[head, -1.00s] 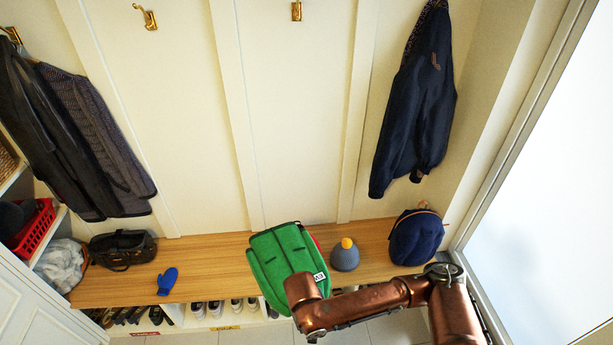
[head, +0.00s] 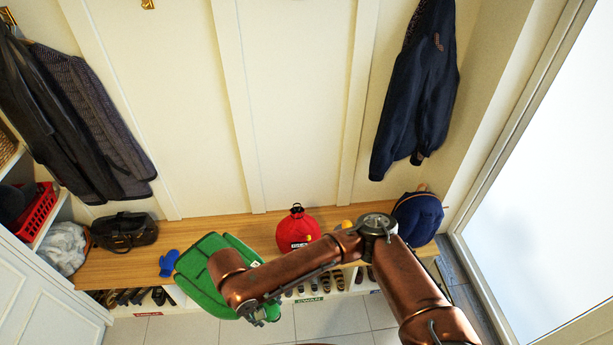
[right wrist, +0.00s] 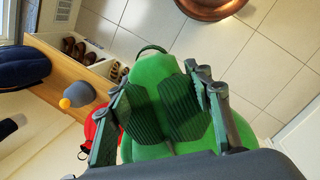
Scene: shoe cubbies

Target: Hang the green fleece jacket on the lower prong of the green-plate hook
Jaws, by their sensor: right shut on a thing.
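The green fleece jacket (head: 204,266) is a compact bundle at the end of my right arm, in front of the bench in the head view. My right gripper (right wrist: 168,106) is shut on it; in the right wrist view its two dark ribbed pads press on the green cloth (right wrist: 150,70). In the head view my wrist hides the fingers and part of the jacket. A brass hook (head: 148,4) is cut by the top edge; its plate colour cannot be told. My left gripper is not in view.
The wooden bench (head: 190,234) carries a black bag (head: 124,232), a blue mitten (head: 169,263), a red bag (head: 297,230) and a navy backpack (head: 418,216). Dark coats (head: 75,120) hang left, a navy jacket (head: 415,95) right. Shoes fill cubbies below. The middle wall panels are clear.

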